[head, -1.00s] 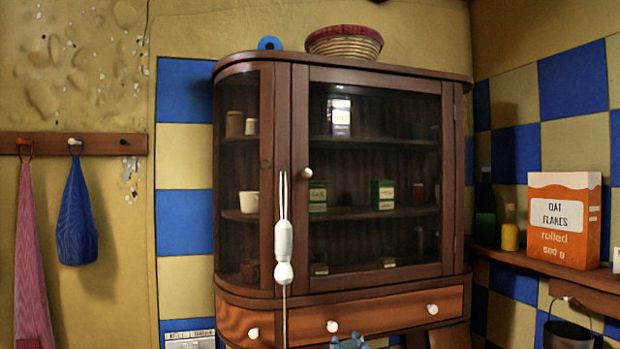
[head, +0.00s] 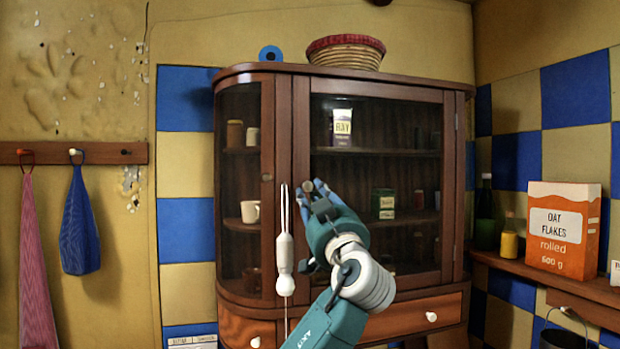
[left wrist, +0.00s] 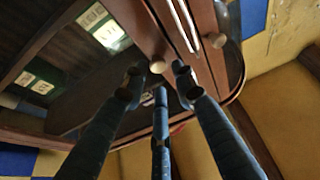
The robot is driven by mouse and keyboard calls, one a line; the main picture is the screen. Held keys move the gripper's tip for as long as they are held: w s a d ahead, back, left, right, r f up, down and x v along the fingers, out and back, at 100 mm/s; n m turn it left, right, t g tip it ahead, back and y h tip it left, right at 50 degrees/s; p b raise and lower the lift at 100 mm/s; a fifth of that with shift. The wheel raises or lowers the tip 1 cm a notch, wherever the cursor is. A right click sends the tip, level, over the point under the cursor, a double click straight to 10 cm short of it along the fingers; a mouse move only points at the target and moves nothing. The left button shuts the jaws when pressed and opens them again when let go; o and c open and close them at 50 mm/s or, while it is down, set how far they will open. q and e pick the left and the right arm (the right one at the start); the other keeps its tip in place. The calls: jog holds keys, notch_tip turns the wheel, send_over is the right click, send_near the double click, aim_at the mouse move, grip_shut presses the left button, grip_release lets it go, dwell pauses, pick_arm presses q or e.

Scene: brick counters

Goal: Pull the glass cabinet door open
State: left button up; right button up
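The glass cabinet door (head: 400,110) is shut, with shelves and boxes behind the glass. In the left wrist view, a round pale knob (left wrist: 157,66) shows just beyond and between the fingertips of my left gripper (left wrist: 155,82). The fingers are spread apart and not closed on it; contact cannot be told. My right gripper is not in view.
A white hanging utensil (head: 285,250) with a looped cord hangs just left of the gripper. A drawer with a white knob (head: 431,317) lies below the door. A basket (head: 346,52) sits on top. A side shelf holds an oat flakes box (head: 563,228) at right.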

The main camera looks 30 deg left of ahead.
aim_at(309, 187)
pick_arm(q)
jog(key=shift+p+x, duration=0.55)
jog(key=shift+x, duration=0.7)
jog(key=shift+w+a+r, duration=0.15)
jog(key=shift+w, duration=0.1)
jog(key=shift+c, duration=0.3)
grip_shut()
